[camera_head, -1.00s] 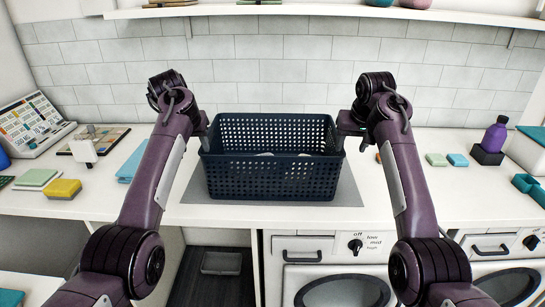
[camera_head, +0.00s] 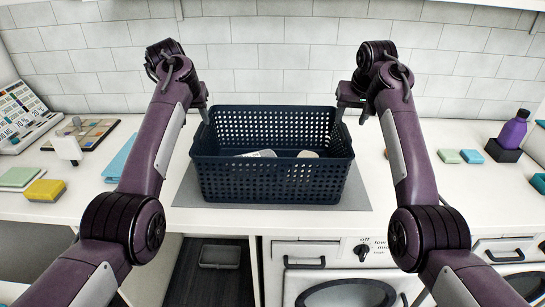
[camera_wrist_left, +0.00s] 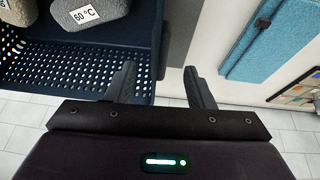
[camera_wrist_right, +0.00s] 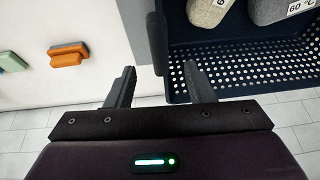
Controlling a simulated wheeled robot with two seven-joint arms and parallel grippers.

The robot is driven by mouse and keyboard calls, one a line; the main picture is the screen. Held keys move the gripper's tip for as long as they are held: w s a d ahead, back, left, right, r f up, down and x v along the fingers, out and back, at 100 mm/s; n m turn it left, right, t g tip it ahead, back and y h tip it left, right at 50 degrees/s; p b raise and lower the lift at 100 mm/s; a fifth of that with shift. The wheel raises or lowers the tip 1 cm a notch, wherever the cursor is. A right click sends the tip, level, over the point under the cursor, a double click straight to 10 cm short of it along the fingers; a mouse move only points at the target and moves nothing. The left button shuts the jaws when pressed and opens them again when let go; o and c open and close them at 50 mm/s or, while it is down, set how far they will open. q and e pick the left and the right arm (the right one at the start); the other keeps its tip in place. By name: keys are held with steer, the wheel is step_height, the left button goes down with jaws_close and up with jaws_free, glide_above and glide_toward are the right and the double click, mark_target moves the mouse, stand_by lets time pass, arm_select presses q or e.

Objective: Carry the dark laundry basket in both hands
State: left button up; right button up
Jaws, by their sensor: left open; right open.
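The dark navy perforated laundry basket (camera_head: 272,183) stands upright on a grey mat on the counter. Rolled items with white labels lie inside; one grey roll (camera_wrist_left: 103,14) reads 60 °C. My left gripper (camera_head: 204,106) is open at the basket's left side, towards the back. My right gripper (camera_head: 351,108) is open at the right side. Contact with the rim cannot be told.
The grey mat (camera_head: 355,190) extends beyond the basket. A blue folded cloth (camera_head: 121,158), a yellow sponge (camera_head: 45,190) and a white stand lie left. A purple bottle (camera_head: 514,130) and small blocks are right. A tiled wall is behind; appliances are below the counter.

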mark_target(199, 129)
arm_select(q)
steer(key=x, duration=0.8)
steer(key=shift+w, duration=0.3)
arm_select(e)
steer(key=x, duration=0.8)
steer(key=shift+w+d, duration=0.1)
steer(key=shift+w, duration=0.15)
arm_select(q)
steer(key=shift+s, duration=0.1)
jaws_close()
arm_select(e)
jaws_close()
steer(key=shift+r, duration=0.1)
